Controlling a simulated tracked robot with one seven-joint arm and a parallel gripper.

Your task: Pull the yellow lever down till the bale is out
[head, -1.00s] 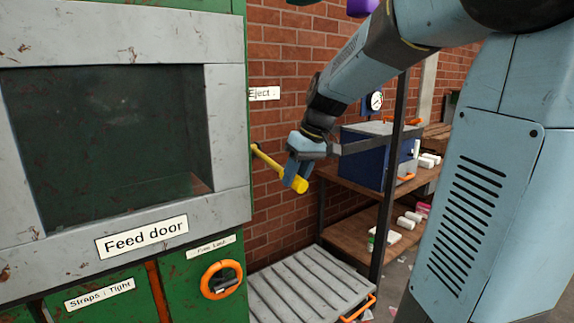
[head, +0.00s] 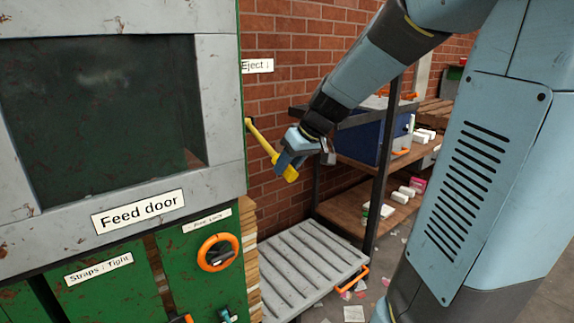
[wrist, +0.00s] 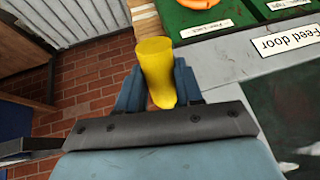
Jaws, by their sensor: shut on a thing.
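The yellow lever (head: 262,143) sticks out from the right side of the green machine and slopes down to the right. My gripper (head: 288,163) is shut on it near its free end. In the wrist view the lever's yellow end (wrist: 154,62) sits between the two blue fingers (wrist: 157,88). A tan, layered block, which looks like the bale (head: 250,262), shows as a narrow strip past the machine's right edge, beside the grey slatted table. Its tan edge (wrist: 147,22) also seems to show in the wrist view. The rest of it is hidden behind the machine.
The grey slatted table (head: 312,250) stands low at the machine's right and its top is bare. A shelf rack (head: 345,212) with a blue box (head: 358,140) stands behind my gripper. An orange ring handle (head: 204,252) is on the machine's front. Scraps litter the floor.

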